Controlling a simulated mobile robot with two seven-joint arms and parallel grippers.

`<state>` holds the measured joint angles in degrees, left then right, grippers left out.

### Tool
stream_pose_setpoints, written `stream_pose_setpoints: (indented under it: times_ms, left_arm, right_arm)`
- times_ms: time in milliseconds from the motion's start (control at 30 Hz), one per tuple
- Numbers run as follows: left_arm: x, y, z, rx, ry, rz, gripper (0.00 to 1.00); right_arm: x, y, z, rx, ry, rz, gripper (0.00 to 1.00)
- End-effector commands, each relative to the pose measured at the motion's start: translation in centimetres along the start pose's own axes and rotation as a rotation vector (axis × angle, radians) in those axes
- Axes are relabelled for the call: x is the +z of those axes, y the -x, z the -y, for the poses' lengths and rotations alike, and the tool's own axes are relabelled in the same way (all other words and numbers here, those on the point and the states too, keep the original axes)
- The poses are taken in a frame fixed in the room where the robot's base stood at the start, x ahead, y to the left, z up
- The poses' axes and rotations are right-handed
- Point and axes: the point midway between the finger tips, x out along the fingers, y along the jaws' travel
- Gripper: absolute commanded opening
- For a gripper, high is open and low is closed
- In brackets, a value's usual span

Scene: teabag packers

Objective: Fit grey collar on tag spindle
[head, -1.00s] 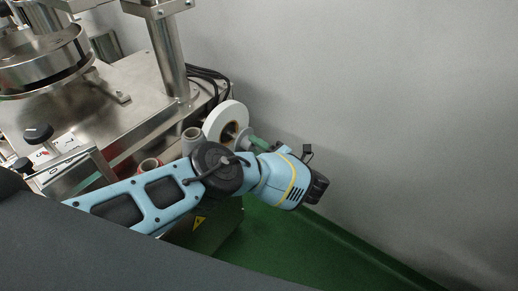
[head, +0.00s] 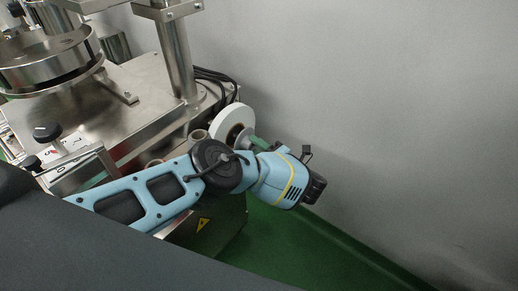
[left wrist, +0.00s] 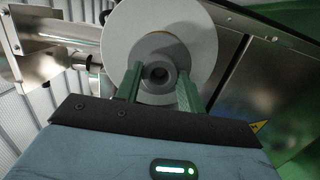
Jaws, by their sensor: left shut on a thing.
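The white tag roll (head: 225,120) stands on the side of the packing machine and shows face-on in the left wrist view (left wrist: 120,40). The grey collar (left wrist: 158,52) is a round ring in front of the roll's centre. My left gripper (left wrist: 160,88) is shut on the collar, with a green finger at each side of it. In the head view the gripper (head: 256,143) reaches the roll from the right. The collar looks roughly centred on the roll. The spindle is mostly hidden behind it; I cannot tell how far the collar sits on it. My right gripper is out of view.
The steel machine (head: 120,90) with its column (head: 178,60) stands left of the roll. Dark cables (head: 215,80) run behind it. A small roller (head: 198,136) is close by. The grey wall (head: 380,110) is at right, and the green floor (head: 270,245) below is clear.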

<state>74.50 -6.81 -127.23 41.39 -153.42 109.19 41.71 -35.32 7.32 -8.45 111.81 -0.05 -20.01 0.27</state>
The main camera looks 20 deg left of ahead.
Motion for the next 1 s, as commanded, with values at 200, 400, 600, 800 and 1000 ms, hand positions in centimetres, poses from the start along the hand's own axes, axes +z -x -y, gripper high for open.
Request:
stream_pose_setpoints:
  times_ms: [200,400,600,800,1000]
  left_arm:
    - [-0.1,-0.5,-0.1,0.001,0.001,0.0,0.15]
    - [-0.1,-0.9,0.0,0.001,0.001,0.0,0.15]
    - [-0.2,-1.4,0.0,0.0,0.0,0.0,0.15]
    - [-0.2,-1.8,0.0,0.0,0.0,0.0,0.15]
    - [-0.2,-2.2,0.0,0.0,0.0,0.001,0.15]
  right_arm:
    - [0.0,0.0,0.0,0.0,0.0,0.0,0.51]
    - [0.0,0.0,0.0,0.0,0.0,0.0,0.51]
    - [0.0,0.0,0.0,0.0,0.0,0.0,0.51]
    - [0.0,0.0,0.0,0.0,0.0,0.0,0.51]
    - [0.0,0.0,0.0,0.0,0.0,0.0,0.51]
